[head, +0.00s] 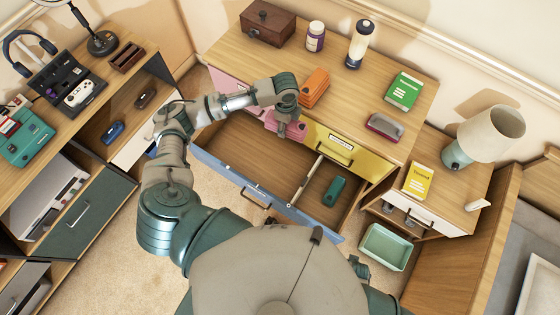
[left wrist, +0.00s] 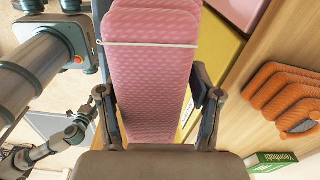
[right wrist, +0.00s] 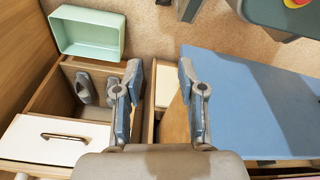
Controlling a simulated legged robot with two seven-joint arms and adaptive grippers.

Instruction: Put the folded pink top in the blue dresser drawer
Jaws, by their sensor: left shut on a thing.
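The folded pink top (head: 285,127) is in my left gripper (head: 290,110), above the open blue dresser drawer. The left wrist view shows the pink top (left wrist: 150,70) with a pale band across it, between the two fingers (left wrist: 155,105). The blue drawer (head: 240,185) is pulled out; its left part is bare wood, and a teal item (head: 333,191) lies in its right part beyond a pale divider. In the right wrist view my right gripper (right wrist: 162,95) is open and empty, near the blue drawer front (right wrist: 255,105).
A yellow drawer (head: 345,150) sits above the blue drawer's right side. An orange folded item (head: 314,88) lies on the dresser top behind my left gripper. A mint bin (head: 383,247) stands on the floor to the right, by a nightstand with a lamp (head: 485,135).

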